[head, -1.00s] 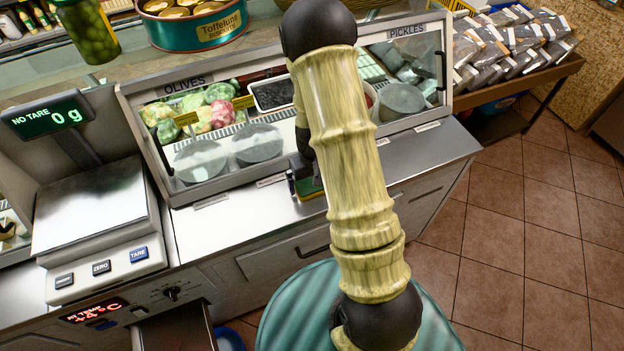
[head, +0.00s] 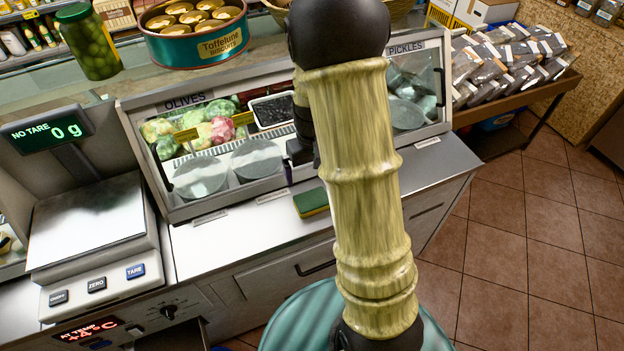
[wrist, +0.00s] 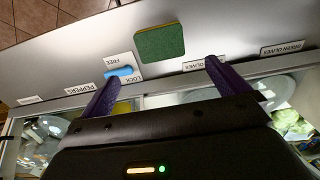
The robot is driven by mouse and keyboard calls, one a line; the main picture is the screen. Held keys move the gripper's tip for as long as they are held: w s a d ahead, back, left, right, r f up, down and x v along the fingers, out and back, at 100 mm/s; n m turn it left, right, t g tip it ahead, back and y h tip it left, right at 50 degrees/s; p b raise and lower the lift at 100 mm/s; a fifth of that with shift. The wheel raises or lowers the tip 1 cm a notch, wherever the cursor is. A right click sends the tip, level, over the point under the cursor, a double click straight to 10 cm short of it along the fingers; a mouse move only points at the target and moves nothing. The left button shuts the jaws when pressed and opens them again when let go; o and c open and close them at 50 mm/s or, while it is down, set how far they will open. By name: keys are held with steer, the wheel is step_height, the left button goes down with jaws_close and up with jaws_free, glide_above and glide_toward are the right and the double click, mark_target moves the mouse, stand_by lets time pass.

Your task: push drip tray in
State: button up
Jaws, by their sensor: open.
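The drip tray seems to be the grey, flat piece (head: 172,337) jutting out below the control panel at the bottom left of the head view. Only part of it shows, and its front is cut off by the picture edge. My gripper (wrist: 162,68) shows in the wrist view with its two purple fingers apart and nothing between them. It is over the counter in front of the display case, near a green sponge (wrist: 160,43), far to the right of the tray. In the head view my arm hides most of the gripper.
The glass display case (head: 215,215) stands behind the steel counter edge. The sponge (head: 311,203) lies on the counter. A scale (head: 92,225) stands at the left above the control panel (head: 165,318). A blue lock lever (wrist: 120,72) is near one finger. Tiled floor is clear at right.

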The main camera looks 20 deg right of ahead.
steer(key=shift+r, duration=0.2)
stand_by(0.5)
steer(key=s+a+r+t, duration=0.1)
steer(key=s+a+r, duration=0.1)
steer(key=s, duration=0.4)
steer(key=s+a+r+t, duration=0.1)
steer(key=s+a+r, duration=0.2)
steer(key=s, duration=0.3)
steer(key=shift+a+r+t, duration=0.25)
steer(key=shift+r+t, duration=0.05)
steer(key=shift+r, duration=0.35)
steer(key=c, duration=1.8)
jaws_close()
steer(key=shift+f, duration=0.1)
